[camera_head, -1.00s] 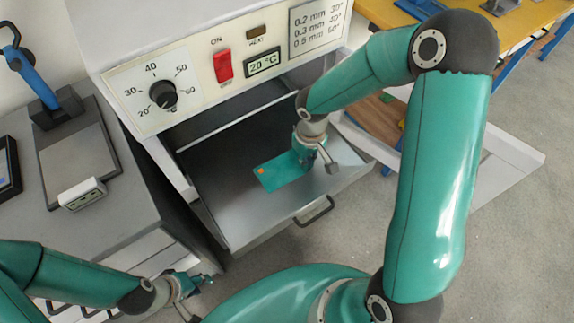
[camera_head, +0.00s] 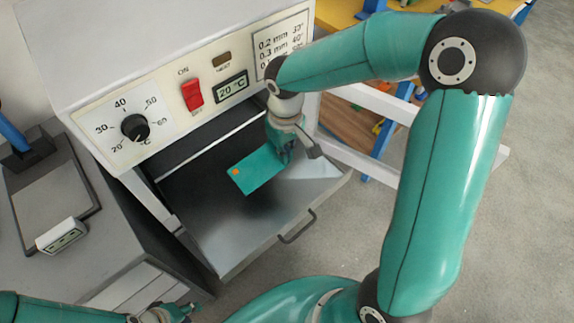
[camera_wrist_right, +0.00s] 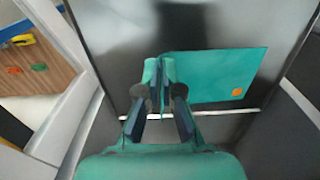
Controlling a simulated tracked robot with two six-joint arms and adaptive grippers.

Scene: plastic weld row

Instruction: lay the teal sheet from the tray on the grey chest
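The thin teal sheet (camera_head: 257,170) with a small orange square is above the open metal tray (camera_head: 235,250). My right gripper (camera_head: 286,152) is shut on the sheet's near right edge and holds it over the tray. In the right wrist view the sheet (camera_wrist_right: 215,75) extends right from between the closed fingertips (camera_wrist_right: 160,72). The grey chest (camera_head: 105,235), with drawers in its front, stands left of the tray. My left gripper (camera_head: 180,312) is at the bottom edge, low in front of the chest; its fingers are too small to judge.
The heater panel (camera_head: 215,60), with dial, red switch and 20 °C display, rises behind the tray. A grey plate (camera_head: 50,195) and a small white box (camera_head: 62,236) lie on the chest top, with bare top beside them. A white frame (camera_head: 375,100) stands right.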

